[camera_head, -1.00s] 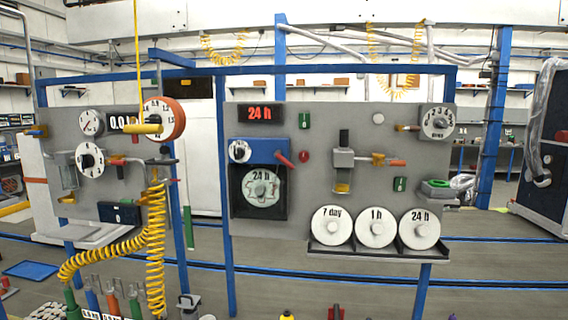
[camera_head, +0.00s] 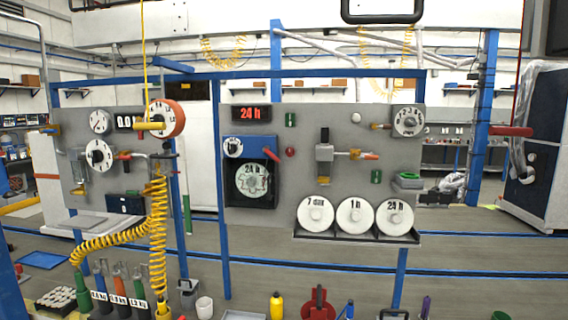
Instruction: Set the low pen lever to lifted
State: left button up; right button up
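A chart recorder with a blue upper housing (camera_head: 262,146) is on the grey panel (camera_head: 300,190) in the head view. A red lever (camera_head: 272,154) slants down to the right at the housing's right side. Below is a dark recess with a round chart (camera_head: 251,181) marked "24 h". No pen lever is labelled legibly, so I cannot tell if the red lever is the low one, or its setting. Neither of my grippers is in view.
Three white discs (camera_head: 355,217) stand on a dark shelf (camera_head: 357,237) at the panel's lower right. Yellow coiled hoses (camera_head: 158,230) hang at the left panel. Bottles, tubes and tools line the bottom edge. Grey floor (camera_head: 330,255) lies open below the panel.

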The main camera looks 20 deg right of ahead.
aim_at(265, 149)
jog(key=u, duration=0.55)
jog(key=i, duration=0.95)
jog(key=z, duration=0.4)
